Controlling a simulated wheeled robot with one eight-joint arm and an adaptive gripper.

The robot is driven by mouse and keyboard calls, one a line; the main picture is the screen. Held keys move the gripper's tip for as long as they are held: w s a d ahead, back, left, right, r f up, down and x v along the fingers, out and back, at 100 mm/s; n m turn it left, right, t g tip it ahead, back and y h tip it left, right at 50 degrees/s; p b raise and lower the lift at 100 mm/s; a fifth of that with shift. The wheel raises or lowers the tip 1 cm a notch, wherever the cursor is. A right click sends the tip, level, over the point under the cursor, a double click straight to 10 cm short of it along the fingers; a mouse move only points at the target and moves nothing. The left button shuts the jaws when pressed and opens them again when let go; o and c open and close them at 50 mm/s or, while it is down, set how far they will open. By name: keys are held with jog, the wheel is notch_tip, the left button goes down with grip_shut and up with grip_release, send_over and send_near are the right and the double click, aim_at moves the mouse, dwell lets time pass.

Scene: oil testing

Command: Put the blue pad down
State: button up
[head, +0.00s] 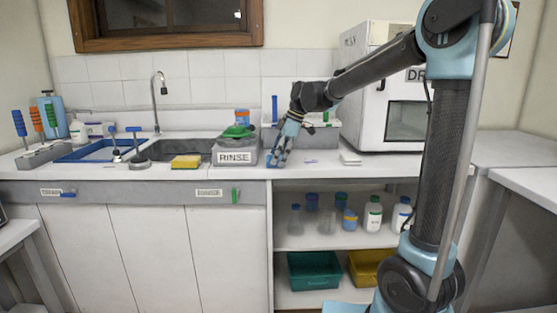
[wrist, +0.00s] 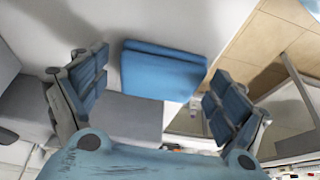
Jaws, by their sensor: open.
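The blue pad (wrist: 162,72) is a flat, folded-looking square. In the wrist view it lies on the white counter close to its edge, between my spread fingers, with gaps on both sides. In the head view the pad (head: 270,161) is a small blue patch at the counter's front, just right of the RINSE box, partly hidden by my fingers. My gripper (head: 279,160) points down at the counter there. In the wrist view my gripper (wrist: 155,80) is open, with no finger touching the pad.
The grey RINSE box (head: 234,158) with a green item on top stands close to the left of my gripper. A grey rack (head: 305,138) is behind it. A white oven (head: 385,90) stands to the right. Open shelves (head: 300,243) with bottles lie below the counter edge.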

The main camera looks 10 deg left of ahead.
jog(key=v, duration=1.2)
jog(key=s+d+f+m+t, duration=0.1)
jog(key=s+d+f+m, duration=0.1)
jog(key=d, duration=0.4)
jog(key=s+d+f+m, duration=0.2)
jog(key=d+m, duration=0.1)
jog(key=d, duration=0.2)
jog(key=s+d+f+m+t+h, duration=0.1)
jog(key=s+d+f+m+h, duration=0.1)
jog(key=s+d+f+m, duration=0.5)
jog(key=s+d+f+m+t+h, duration=0.1)
jog(key=s+d+f+m+h, duration=0.1)
jog(key=s+d+f+m, duration=0.6)
jog(key=s+d+f, duration=0.5)
jog(key=d+f, duration=0.4)
jog(key=shift+s+d+m, duration=0.3)
jog(key=shift+s+d, duration=0.05)
jog(key=shift+d, duration=0.05)
jog(key=shift+w+f, duration=0.15)
jog(key=shift+w, duration=0.35)
jog(key=shift+o, duration=0.5)
